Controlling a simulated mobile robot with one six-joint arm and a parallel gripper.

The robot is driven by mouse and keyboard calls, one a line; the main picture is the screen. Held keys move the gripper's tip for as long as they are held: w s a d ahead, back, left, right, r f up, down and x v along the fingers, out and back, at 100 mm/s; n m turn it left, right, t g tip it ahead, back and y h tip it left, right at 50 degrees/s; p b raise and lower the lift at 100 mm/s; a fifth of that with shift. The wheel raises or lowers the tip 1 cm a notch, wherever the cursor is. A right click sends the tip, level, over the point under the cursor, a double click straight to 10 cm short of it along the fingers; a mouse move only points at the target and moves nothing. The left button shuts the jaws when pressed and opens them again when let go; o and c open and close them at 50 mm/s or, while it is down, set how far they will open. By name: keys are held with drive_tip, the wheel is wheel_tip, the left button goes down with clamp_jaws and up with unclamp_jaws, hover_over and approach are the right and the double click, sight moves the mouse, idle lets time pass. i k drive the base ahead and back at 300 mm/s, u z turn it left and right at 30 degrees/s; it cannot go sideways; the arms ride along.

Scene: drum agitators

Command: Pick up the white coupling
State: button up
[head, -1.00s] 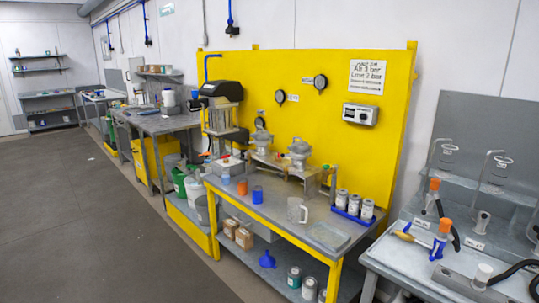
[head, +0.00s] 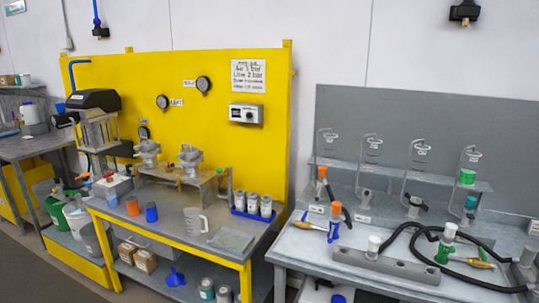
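A small white-topped cylindrical piece (head: 374,243), which looks like the white coupling, stands upright on a long grey block (head: 398,266) on the right bench. A second pale-topped piece (head: 450,231) stands further right above a green-handled part, with black hose near it. A pale grey fitting (head: 529,256) sits at the right edge. At this size I cannot tell for sure which one is the coupling. My gripper is not in view.
The right grey bench (head: 296,246) also holds orange-and-blue tools (head: 334,222), a black hose (head: 400,232) and wire hooks. The yellow-framed bench (head: 180,228) on the left holds a jug (head: 196,221), cups and cans (head: 266,206). Floor shows at the lower left.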

sight(450, 228)
drive_tip(key=z, duration=0.6)
drive_tip(key=k, duration=0.7)
drive_tip(key=u, duration=0.1)
drive_tip(key=i, duration=1.65)
drive_tip(key=k, duration=0.1)
drive_tip(key=z, duration=0.3)
